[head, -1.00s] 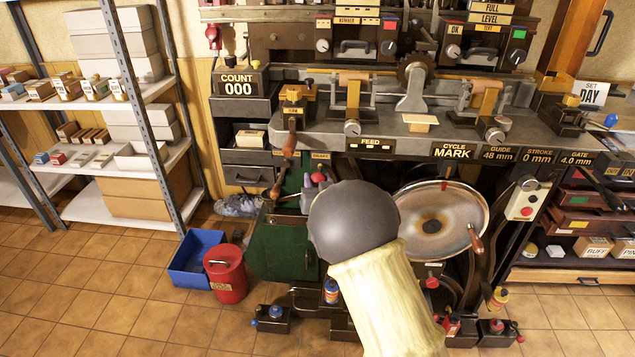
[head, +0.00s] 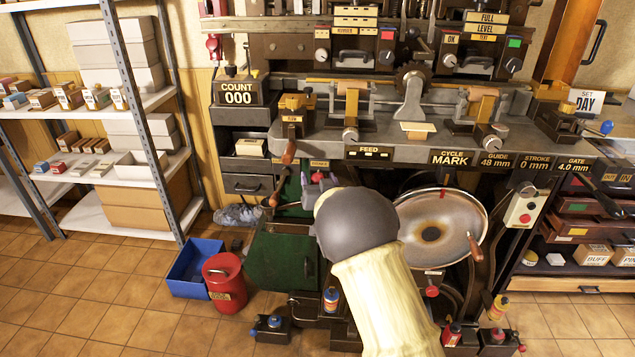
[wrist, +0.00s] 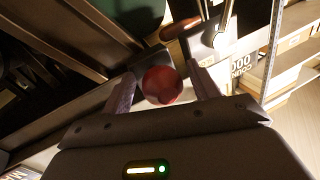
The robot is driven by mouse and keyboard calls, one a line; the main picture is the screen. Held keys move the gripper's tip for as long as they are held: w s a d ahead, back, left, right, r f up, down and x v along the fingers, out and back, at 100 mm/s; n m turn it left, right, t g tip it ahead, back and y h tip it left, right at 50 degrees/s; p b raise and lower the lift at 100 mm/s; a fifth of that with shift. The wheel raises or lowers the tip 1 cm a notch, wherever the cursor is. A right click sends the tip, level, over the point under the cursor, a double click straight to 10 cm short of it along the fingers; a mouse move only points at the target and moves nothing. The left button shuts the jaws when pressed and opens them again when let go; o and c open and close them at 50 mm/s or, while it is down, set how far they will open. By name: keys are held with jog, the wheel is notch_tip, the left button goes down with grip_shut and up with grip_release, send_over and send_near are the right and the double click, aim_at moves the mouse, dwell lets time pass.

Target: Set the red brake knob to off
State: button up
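The red brake knob (wrist: 162,85) is a round ball in the wrist view, between the two fingers of my gripper (wrist: 163,84). The fingers stand apart on either side of it, with a small gap seeming to show at each side; contact is not clear. In the head view a small red spot, seemingly the knob (head: 317,176), shows below a small yellow label on the machine's front. The purple-grey finger parts of my gripper (head: 320,185) are beside it. My round grey arm joint hides much of the gripper there. The off mark is not readable.
The machine's bench (head: 400,142) juts out above the knob. A wooden-handled lever (head: 288,152) is just left of it. A large round metal dish (head: 440,228) is to the right. A red bin (head: 224,280) and blue crate (head: 188,262) stand on the floor at left.

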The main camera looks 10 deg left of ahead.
jog(key=shift+s, duration=0.15)
jog(key=v, duration=1.7)
jog(key=shift+b, duration=0.4)
jog(key=shift+s, duration=0.15)
jog(key=s+d+f+m+g+h, duration=0.1)
jog(key=d+f+g+h, duration=0.15)
jog(key=d, duration=0.55)
jog(key=s+d+f+m+g+h, duration=0.1)
jog(key=s+d+f+g+h, duration=0.15)
jog(key=d, duration=0.45)
jog(key=s+d+f+m+g+h, duration=0.1)
jog(key=s+d+f+g+h, duration=0.15)
jog(key=s+d+g, duration=0.85)
jog(key=s+r+t+p, duration=0.1)
jog(key=s+r+p, duration=0.1)
jog(key=r+p, duration=0.9)
jog(key=s+d+r+t+p, duration=0.1)
jog(key=s+r+p, duration=0.2)
jog(key=r+p, duration=0.8)
jog(key=shift+r, duration=0.65)
